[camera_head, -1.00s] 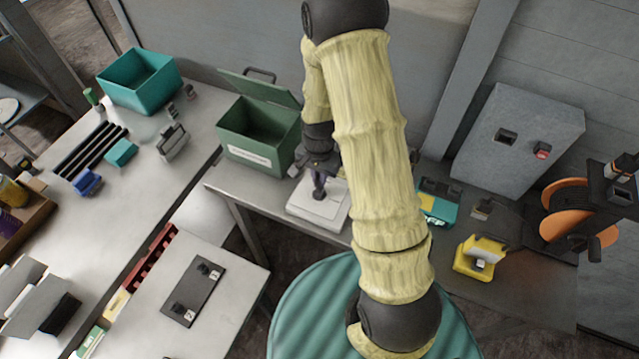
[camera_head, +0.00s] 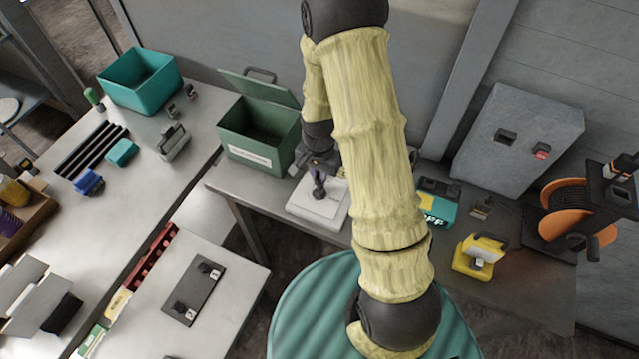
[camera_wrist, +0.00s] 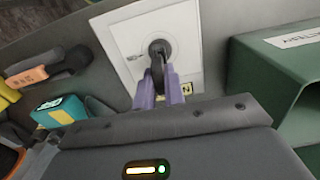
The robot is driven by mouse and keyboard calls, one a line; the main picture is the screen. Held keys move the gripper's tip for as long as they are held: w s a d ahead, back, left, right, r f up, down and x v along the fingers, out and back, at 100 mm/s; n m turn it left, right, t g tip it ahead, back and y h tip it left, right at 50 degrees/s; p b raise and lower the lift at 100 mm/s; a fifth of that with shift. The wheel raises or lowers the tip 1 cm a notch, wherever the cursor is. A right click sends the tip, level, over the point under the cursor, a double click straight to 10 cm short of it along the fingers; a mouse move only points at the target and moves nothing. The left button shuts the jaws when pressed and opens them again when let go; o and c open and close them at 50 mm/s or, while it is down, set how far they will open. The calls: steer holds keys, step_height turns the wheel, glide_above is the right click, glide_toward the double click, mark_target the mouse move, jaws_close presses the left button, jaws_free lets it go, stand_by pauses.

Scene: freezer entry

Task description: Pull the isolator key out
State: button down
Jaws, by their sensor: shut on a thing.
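The isolator is a white square plate (camera_head: 332,216) on the grey bench, with a dark round key switch in its middle. It also shows in the wrist view (camera_wrist: 192,28). A dark key (camera_wrist: 157,66) stands in the round switch. My gripper (camera_wrist: 161,86) is shut on the key, with a purple finger on each side of it. In the head view my gripper (camera_head: 318,178) is above the plate, partly hidden by my arm. The key still appears to be in the switch; its lower end cannot be made out.
A green open-lidded box (camera_head: 250,155) stands close left of the plate. A teal-and-black item (camera_head: 438,205) and a yellow padlock-like block (camera_head: 478,262) are to the right. A grey cabinet (camera_head: 515,140) stands at the back right.

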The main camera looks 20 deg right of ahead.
steer(key=shift+r+p, duration=2.05)
steer(key=shift+r, duration=0.75)
